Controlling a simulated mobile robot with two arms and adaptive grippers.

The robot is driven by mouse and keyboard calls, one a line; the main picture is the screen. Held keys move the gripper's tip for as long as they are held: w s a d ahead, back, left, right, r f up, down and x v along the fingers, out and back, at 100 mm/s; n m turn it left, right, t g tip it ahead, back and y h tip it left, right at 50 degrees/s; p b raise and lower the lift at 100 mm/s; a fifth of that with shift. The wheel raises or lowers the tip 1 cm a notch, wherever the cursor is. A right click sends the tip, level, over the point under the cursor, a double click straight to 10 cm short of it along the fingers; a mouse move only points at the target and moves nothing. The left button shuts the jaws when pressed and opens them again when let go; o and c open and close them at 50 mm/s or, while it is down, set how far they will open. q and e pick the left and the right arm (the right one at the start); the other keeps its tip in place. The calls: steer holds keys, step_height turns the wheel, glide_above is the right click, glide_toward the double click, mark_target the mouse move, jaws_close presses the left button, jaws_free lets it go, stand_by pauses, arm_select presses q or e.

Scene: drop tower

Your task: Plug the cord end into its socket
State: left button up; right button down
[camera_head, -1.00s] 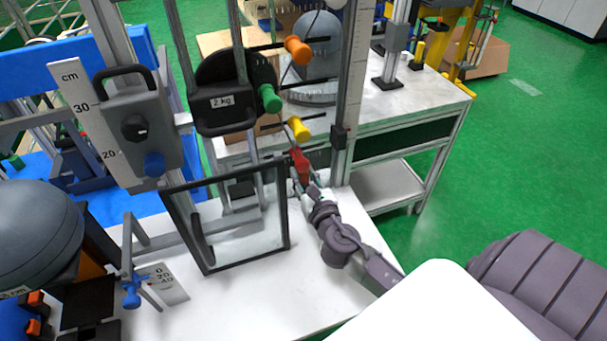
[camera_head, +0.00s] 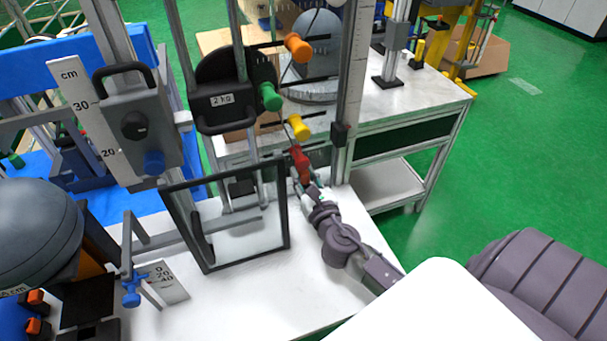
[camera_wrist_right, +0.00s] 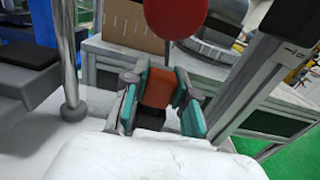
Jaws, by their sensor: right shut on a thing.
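My right gripper (camera_head: 307,187) reaches up from the lower right in the head view to a red piece (camera_head: 300,163) beside the ruled upright. In the right wrist view, my right gripper (camera_wrist_right: 160,97) has its teal fingers on either side of an orange-red block (camera_wrist_right: 158,87) and is shut on it. A round red end (camera_wrist_right: 175,28) shows just above the block. A thin dark cord (camera_head: 284,78) hangs by the orange and green knobs; I cannot trace it to the red piece. I cannot make out the socket. My left gripper is not in view.
A yellow knob (camera_head: 298,127), a green knob (camera_head: 270,97) and an orange knob (camera_head: 298,48) stick out above. A dark-framed clear panel (camera_head: 237,228) stands left of my right gripper. The ruled upright (camera_head: 350,95) is close on its right. The white table's front is clear.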

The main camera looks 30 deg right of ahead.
steer(key=shift+f, duration=0.35)
steer(key=c, duration=0.8)
jaws_free()
steer(key=shift+r, duration=0.1)
steer(key=shift+c, duration=0.2)
steer(key=shift+s, duration=0.1)
steer(key=b+v, duration=0.1)
steer(key=v, duration=0.6)
steer(key=shift+r, duration=0.15)
